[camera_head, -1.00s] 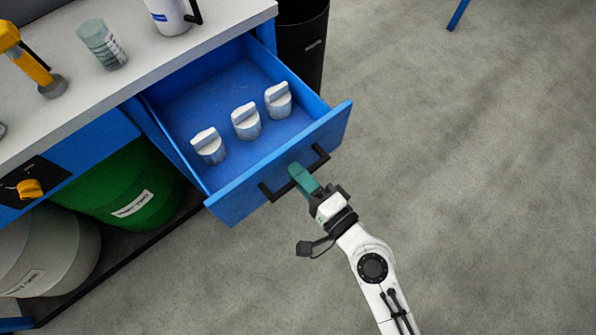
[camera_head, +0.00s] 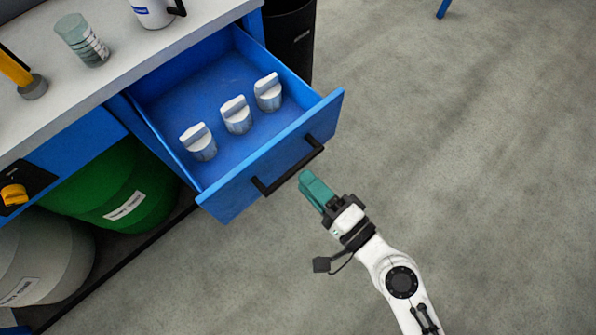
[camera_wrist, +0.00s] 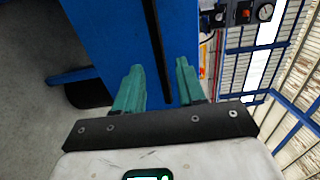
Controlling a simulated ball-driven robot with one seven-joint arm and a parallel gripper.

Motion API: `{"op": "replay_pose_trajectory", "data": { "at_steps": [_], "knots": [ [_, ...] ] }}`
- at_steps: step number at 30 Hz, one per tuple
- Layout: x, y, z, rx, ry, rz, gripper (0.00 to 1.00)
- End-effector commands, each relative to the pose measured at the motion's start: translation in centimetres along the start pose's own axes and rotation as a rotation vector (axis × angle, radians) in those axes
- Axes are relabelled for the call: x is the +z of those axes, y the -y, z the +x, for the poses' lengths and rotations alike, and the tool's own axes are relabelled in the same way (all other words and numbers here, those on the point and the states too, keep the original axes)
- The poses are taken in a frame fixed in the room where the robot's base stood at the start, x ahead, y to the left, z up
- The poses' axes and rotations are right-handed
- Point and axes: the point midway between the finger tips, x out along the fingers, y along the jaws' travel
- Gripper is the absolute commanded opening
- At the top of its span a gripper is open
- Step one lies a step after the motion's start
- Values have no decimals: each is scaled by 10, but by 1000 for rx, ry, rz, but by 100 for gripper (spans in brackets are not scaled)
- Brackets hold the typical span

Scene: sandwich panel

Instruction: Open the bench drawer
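The blue bench drawer (camera_head: 262,172) stands pulled out from under the grey bench top, its inside showing in the head view. Its black bar handle (camera_head: 288,166) runs along the front. Three white knobs (camera_head: 236,115) stand in a row on the drawer floor. My gripper (camera_head: 308,180) has teal fingers and is off the handle, a little in front of the drawer front and to the right. In the wrist view my two fingers (camera_wrist: 158,85) are apart with nothing between them, and the blue front with the dark handle (camera_wrist: 155,50) lies beyond them.
A green drum (camera_head: 110,190) and a grey drum (camera_head: 45,262) stand under the bench at left. A beaker (camera_head: 82,40) and a white mug (camera_head: 152,12) stand on the bench top. A black bin (camera_head: 290,40) is behind the drawer.

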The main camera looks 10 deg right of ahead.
Motion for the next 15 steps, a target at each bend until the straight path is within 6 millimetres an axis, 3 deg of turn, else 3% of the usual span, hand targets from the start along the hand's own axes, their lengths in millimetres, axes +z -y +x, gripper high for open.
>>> {"op": "replay_pose_trajectory", "data": {
  "at_steps": [6,15],
  "knots": [
    [0,-4,-38,2,0,0,39],
    [0,-1,-57,0,1,-1,39]
  ]
}}
